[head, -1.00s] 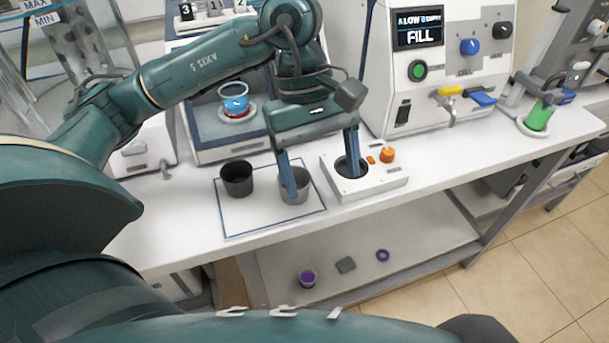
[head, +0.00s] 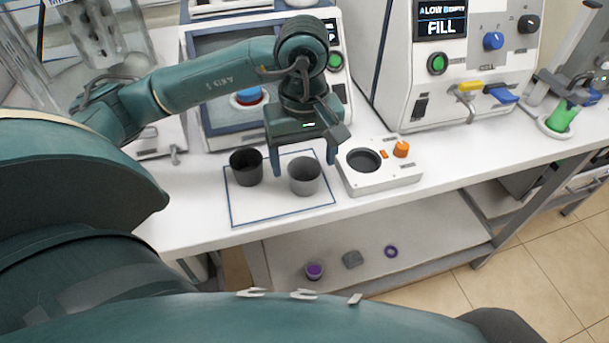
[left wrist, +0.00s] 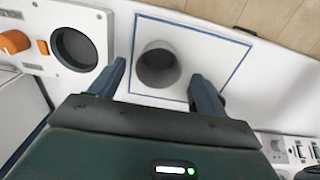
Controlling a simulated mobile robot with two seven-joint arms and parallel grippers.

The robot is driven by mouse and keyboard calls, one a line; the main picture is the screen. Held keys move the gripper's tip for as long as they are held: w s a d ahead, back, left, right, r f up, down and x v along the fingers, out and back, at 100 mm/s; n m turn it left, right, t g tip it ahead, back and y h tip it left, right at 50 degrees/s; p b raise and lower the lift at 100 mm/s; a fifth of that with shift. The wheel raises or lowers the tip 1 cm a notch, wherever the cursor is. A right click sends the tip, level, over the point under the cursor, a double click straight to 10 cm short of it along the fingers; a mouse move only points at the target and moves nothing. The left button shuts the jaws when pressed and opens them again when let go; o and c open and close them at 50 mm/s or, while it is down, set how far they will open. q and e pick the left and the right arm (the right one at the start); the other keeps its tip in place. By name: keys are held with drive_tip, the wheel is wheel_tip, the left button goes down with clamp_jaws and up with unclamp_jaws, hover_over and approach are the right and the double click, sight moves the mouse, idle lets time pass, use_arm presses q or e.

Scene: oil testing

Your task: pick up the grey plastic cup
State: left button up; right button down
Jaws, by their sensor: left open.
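The grey plastic cup (head: 304,178) stands upright on a white area with a blue outline (head: 234,213). A darker, black cup (head: 246,169) stands to its left. My left gripper (head: 305,165) is open and empty, pointing down just behind the grey cup in the head view, one finger to each side of it. In the left wrist view the cup (left wrist: 158,68) lies centred between the open fingertips (left wrist: 158,72), with gaps on both sides. I cannot tell how high the tips are relative to its rim. My right gripper is not in view.
A white block with a round hole and orange knob (head: 375,186) sits close to the right of the gripper. The FILL machine (head: 400,100) and a device with a blue-and-red vessel (head: 249,97) stand behind. A lower shelf (head: 425,235) holds small items.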

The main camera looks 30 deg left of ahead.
sight(305, 169)
use_arm(q)
wheel_tip(305, 169, down, 4)
drive_tip(key=shift+w+r, duration=0.1)
drive_tip(key=shift+r, duration=0.15)
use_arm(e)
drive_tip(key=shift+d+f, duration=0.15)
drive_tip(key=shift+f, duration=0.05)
use_arm(q)
drive_tip(key=c, duration=1)
drive_tip(key=shift+r, duration=0.55)
drive_tip(key=shift+c, duration=0.2)
wheel_tip(305, 169, up, 9)
drive_tip(key=d+f+m+p, duration=0.1)
drive_tip(key=m, duration=0.2)
drive_tip(key=d+f+m+p, duration=0.1)
drive_tip(key=f+m, duration=0.1)
drive_tip(key=m, duration=0.1)
drive_tip(key=w+d+f+m+p, duration=0.1)
drive_tip(key=f+m, duration=0.1)
drive_tip(key=shift+w+d+m, duration=0.1)
drive_tip(key=shift+d+m, duration=0.2)
drive_tip(key=shift+m, duration=0.1)
drive_tip(key=shift+d+f+m, duration=0.15)
drive_tip(key=shift+f+m, duration=0.2)
drive_tip(key=shift+m, duration=0.15)
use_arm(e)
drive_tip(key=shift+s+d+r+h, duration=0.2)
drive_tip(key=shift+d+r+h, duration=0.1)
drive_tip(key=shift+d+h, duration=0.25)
